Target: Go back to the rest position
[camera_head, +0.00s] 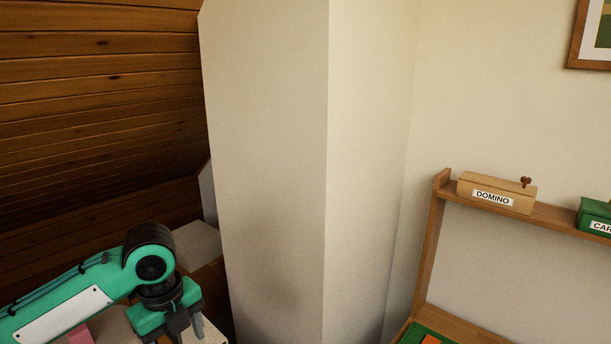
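My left arm, green with black joints, comes in from the lower left. My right gripper is not in view.
A pale column (270,170) stands right of my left gripper. A wooden shelf (560,218) at the right holds a DOMINO box (492,196) and a green box (594,214). A pink thing (80,335) shows beneath my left arm. Wood planks (95,90) line the left.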

